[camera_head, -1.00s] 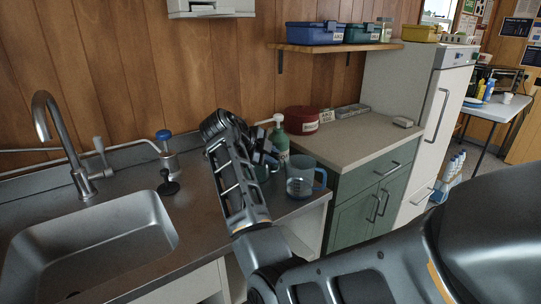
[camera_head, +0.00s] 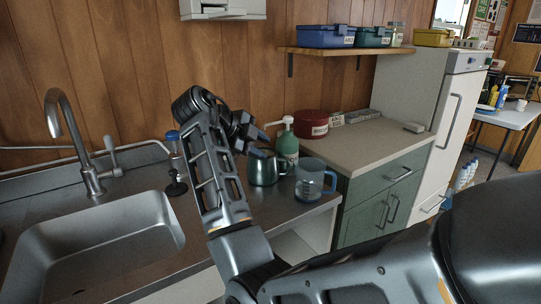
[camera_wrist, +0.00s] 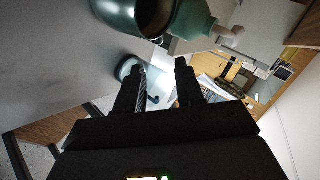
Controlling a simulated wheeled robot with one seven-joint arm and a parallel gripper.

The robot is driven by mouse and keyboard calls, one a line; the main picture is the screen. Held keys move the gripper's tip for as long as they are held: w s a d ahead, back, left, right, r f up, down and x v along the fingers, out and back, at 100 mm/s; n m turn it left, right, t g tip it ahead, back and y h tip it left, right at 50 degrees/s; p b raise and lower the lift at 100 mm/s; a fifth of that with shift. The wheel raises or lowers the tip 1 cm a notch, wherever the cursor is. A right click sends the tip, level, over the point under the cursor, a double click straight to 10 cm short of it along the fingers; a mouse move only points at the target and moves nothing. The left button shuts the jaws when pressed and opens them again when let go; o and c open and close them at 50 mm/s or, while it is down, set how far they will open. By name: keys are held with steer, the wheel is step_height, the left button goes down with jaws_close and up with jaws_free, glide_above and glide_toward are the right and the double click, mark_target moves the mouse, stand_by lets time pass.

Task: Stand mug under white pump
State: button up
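A dark green metallic mug (camera_head: 263,169) stands upright on the counter, close in front and to the left of a green bottle (camera_head: 287,152). The bottle's white pump (camera_head: 287,120) has its spout pointing left, towards the mug's side. I cannot tell whether the spout is exactly over the mug's opening. In the wrist view my gripper (camera_wrist: 160,80) is open and empty. The mug (camera_wrist: 120,14), the bottle (camera_wrist: 192,20) and its pump (camera_wrist: 228,36) appear at the top there.
A clear jug (camera_head: 312,182) with a blue handle stands right of the mug, near the counter's front edge. A blue-topped dispenser (camera_head: 174,160) stands left, by the sink (camera_head: 100,245). A red tin (camera_head: 311,123) sits on the cabinet behind. A shelf (camera_head: 340,51) hangs above.

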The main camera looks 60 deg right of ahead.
steer(key=shift+v, duration=1.25)
